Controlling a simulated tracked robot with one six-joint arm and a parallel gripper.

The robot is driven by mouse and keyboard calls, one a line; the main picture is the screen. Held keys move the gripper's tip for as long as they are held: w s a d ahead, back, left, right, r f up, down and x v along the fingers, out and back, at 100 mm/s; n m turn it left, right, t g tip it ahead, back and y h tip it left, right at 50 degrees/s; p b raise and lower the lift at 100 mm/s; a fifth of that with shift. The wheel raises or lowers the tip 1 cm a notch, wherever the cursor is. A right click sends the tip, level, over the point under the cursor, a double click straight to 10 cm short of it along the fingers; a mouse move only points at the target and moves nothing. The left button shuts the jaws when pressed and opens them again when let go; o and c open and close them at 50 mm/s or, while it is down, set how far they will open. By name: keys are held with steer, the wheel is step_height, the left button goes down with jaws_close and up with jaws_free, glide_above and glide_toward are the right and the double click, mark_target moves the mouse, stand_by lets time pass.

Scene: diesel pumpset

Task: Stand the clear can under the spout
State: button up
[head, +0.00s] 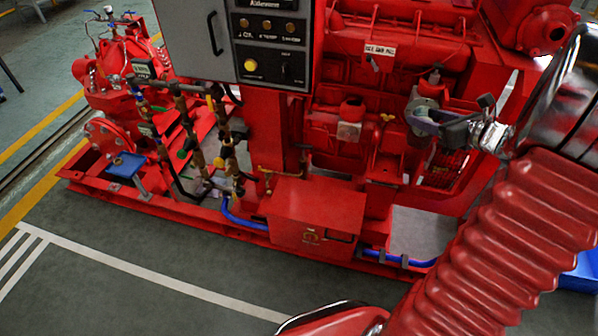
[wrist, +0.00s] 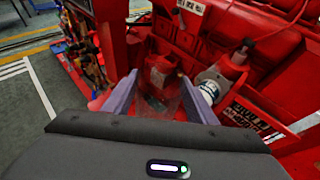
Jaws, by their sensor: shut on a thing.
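My gripper (head: 420,121) is at the right of the head view, in front of the red engine. Its two purple fingers also show in the wrist view (wrist: 157,86), apart and pointing away from me. They are shut on the clear can (wrist: 158,104), which shows only as a faint see-through shape against the red engine; its rim and tilt are hard to make out. In the head view I cannot pick the can out. A small brass tap (head: 267,179) stands by the red box; I cannot tell whether it is the spout.
The red box (head: 317,215) stands on the skid's front edge, with blue pipe (head: 240,218) beside it. A grey control panel (head: 270,45) hangs above. A blue-topped stand (head: 127,165) is at left. A pale filter (wrist: 209,88) is close to the right finger. Floor in front is clear.

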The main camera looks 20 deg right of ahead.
steer(key=w+a+f+n+g+y, duration=0.1)
steer(key=w+a+f+n+y, duration=0.2)
steer(key=a+f, duration=0.5)
steer(key=w+a+f+n+g+y, duration=0.1)
steer(key=w+a+f+n+y, duration=0.15)
steer(key=a+f, duration=0.6)
steer(key=s+a+f+n+g+y, duration=0.1)
steer(key=a+f, duration=0.3)
steer(key=a, duration=0.6)
steer(key=s+a+f+n+g+y, duration=0.1)
steer(key=a+f+n+g+y, duration=0.1)
steer(key=a, duration=0.8)
steer(key=shift+a+f+n+y, duration=0.25)
steer(key=shift+f+n+y, duration=0.2)
steer(key=shift+f, duration=0.75)
